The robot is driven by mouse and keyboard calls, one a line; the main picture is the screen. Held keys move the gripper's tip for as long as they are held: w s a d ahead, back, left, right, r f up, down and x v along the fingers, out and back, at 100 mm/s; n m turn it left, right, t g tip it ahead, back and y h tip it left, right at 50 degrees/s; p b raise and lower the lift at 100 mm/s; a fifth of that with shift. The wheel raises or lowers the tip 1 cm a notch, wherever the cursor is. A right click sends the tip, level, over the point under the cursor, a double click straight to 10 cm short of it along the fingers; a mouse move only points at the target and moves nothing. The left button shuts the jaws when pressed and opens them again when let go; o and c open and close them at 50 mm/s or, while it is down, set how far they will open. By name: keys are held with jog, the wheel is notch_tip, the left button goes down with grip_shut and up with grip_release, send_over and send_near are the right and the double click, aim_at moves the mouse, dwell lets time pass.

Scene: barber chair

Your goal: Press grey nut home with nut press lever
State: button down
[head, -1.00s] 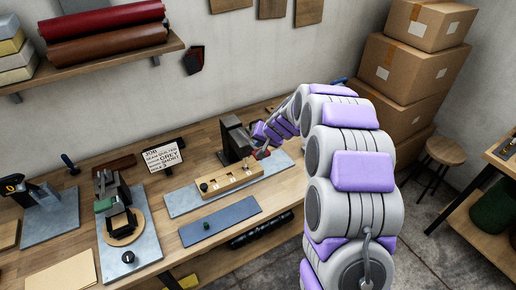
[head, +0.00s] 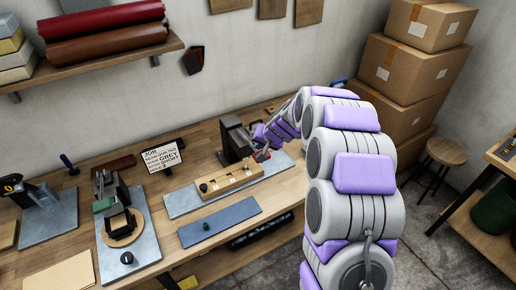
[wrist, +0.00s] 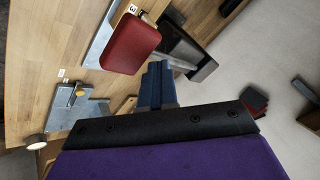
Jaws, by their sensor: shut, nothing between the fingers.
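The nut press (head: 235,141) is a dark upright block on a grey plate at the right of the bench. It also shows in the wrist view as a dark body (wrist: 192,57). A red pad (wrist: 130,43), seemingly the lever's grip, shows in the wrist view; a small bit of red (head: 262,155) shows beside my gripper in the head view. My gripper (wrist: 157,82) is shut and empty, its fingertips close to the red pad and press; I cannot tell whether they touch. The grey nut cannot be made out.
A wooden tray with several slots (head: 231,180) stands in front of the press. A blue-grey mat (head: 220,221) lies nearer the bench edge. A job card (head: 163,155) stands left of the press. A clamp-like fixture (head: 117,205) is further left. Boxes (head: 400,70) are stacked at right.

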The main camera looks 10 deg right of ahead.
jog(key=shift+s+f+b, duration=0.15)
jog(key=shift+f+b, duration=0.5)
jog(key=shift+f, duration=0.15)
dwell(0.6)
dwell(0.6)
jog(key=shift+w+a+r+p, duration=0.15)
jog(key=shift+r+p, duration=0.55)
jog(key=shift+r, duration=0.35)
jog(key=shift+w+d+r+p, duration=0.15)
jog(key=shift+r+p, duration=0.55)
jog(key=shift+r, duration=0.35)
jog(key=shift+a, duration=0.1)
jog(key=r+p, duration=0.2)
jog(key=r, duration=0.1)
jog(key=w+r+p, duration=0.1)
jog(key=r, duration=0.1)
jog(key=shift+a, duration=0.15)
